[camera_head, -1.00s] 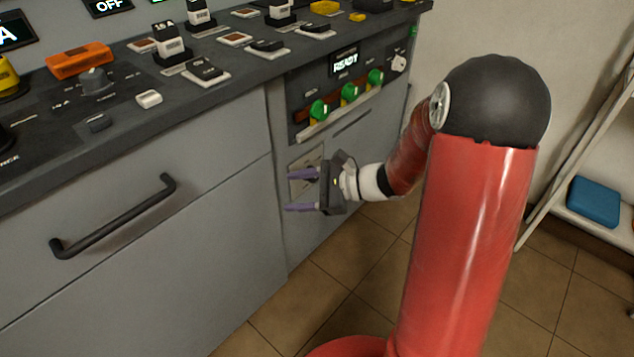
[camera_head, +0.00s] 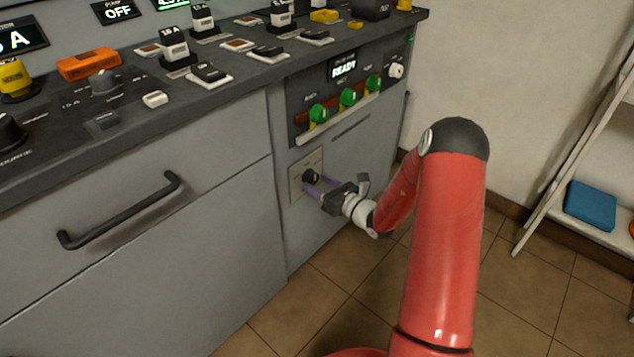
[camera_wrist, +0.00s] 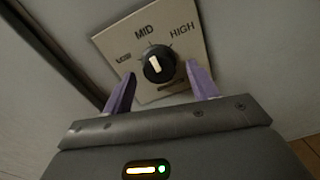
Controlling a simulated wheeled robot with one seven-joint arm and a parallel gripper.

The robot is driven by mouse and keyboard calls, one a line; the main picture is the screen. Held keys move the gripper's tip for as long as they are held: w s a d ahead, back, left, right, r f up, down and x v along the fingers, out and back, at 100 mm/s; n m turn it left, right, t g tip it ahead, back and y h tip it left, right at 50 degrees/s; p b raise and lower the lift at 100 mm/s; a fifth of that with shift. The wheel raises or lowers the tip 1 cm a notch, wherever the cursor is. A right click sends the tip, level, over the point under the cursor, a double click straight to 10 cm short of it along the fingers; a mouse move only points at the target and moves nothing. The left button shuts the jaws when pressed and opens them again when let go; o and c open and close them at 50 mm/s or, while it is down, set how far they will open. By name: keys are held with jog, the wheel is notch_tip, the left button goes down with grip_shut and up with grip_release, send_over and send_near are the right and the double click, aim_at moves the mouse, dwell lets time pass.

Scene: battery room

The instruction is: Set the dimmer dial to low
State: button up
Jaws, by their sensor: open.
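The dimmer dial (camera_wrist: 158,66) is a round black knob with a white pointer line on a beige plate (camera_wrist: 190,47), labelled LOW at left, MID at top and HIGH at right, as seen in the wrist view. Its pointer aims toward MID. The dial (camera_head: 310,176) and plate (camera_head: 296,188) also show on the grey cabinet front in the head view. My gripper (camera_wrist: 160,72) is open, its purple fingers on either side of the dial's lower part. Contact cannot be told. In the head view my gripper (camera_head: 315,184) reaches the plate from the right.
Above the plate is a panel with several green knobs (camera_head: 348,97), a ledge and a READY display (camera_head: 343,67). A drawer handle (camera_head: 120,212) sticks out at left. Switches crowd the countertop. A shelf (camera_head: 590,225) holds a blue box (camera_head: 591,205) at right.

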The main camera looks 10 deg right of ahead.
jog(key=shift+w+a, duration=0.35)
jog(key=shift+w, duration=0.15)
jog(key=c, duration=1)
